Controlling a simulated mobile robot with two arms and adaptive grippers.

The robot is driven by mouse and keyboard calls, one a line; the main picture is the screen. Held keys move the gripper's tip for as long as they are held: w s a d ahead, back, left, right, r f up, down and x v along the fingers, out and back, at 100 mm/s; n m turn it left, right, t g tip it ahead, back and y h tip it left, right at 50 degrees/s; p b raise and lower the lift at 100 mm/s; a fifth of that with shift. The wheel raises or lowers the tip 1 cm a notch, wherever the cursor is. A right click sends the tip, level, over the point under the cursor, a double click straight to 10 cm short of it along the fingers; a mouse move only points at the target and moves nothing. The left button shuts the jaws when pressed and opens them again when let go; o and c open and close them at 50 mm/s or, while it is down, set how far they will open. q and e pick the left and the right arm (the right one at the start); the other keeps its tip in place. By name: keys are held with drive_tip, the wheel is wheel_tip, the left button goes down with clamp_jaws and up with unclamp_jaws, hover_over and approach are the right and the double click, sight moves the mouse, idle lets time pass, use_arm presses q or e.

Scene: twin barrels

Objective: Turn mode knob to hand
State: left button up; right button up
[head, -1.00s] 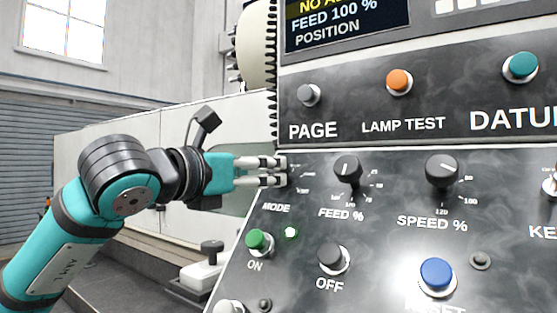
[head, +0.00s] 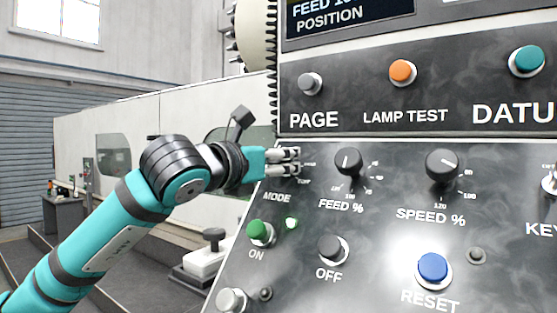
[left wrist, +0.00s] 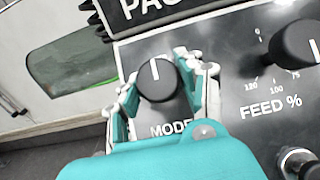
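The mode knob (left wrist: 158,82) is a dark round knob with a white pointer line, above the label MODE in the left wrist view. Its line points almost straight up in that view. My left gripper (left wrist: 160,78) has one finger on each side of the knob, close against its edges, and looks shut on it. In the head view my left gripper (head: 292,161) reaches the panel's left edge above the MODE label (head: 277,197), and its fingers hide the knob. Most of the knob's scale is hidden, so the setting names cannot be read. My right gripper is not in view.
The feed knob (head: 348,162) is just right of my left gripper, with the speed knob (head: 443,166) beyond. The PAGE button (head: 310,83) is above.

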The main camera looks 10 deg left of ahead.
use_arm(q)
drive_tip(key=c, duration=0.5)
